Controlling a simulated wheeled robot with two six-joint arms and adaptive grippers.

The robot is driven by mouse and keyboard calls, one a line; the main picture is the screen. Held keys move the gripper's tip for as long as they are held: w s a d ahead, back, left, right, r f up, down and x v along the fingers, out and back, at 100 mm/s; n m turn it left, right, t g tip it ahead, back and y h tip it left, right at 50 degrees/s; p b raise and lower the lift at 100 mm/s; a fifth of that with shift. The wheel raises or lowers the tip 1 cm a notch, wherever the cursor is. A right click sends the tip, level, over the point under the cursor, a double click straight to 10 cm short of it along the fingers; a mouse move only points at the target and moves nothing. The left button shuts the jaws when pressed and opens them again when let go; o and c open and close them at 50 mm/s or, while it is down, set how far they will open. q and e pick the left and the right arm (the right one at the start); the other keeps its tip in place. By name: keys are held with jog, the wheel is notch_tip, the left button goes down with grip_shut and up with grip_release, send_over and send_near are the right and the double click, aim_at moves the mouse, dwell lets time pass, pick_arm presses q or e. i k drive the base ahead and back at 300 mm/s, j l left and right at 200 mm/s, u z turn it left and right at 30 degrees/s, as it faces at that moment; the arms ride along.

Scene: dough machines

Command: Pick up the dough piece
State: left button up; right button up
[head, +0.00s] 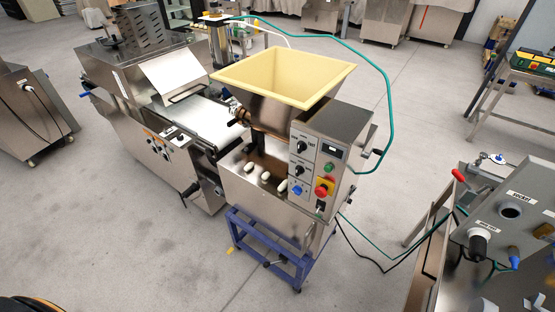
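Three small whitish dough pieces lie on the brown-looking tray area (262,160) of the steel dough machine, below its hopper. One dough piece (249,167) is at the left, one dough piece (265,176) is in the middle, and one dough piece (282,186) is at the right, close to the control box. They lie apart from one another. Neither of my grippers shows in the head view.
The machine has a wide cream hopper (282,78), a control box (318,160) with a red button, and a blue stand (275,250). A conveyor machine (150,110) adjoins it on the left. A steel panel (510,220) stands at the right. Cables and a green hose hang nearby. Floor in front is clear.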

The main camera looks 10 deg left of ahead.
aim_at(250, 165)
jog(key=i+j+z, duration=0.2)
jog(key=j+z, duration=0.25)
jog(key=j, duration=1.1)
jog(key=k+j+z, duration=0.1)
jog(key=j+z, duration=0.35)
jog(key=j, duration=1.1)
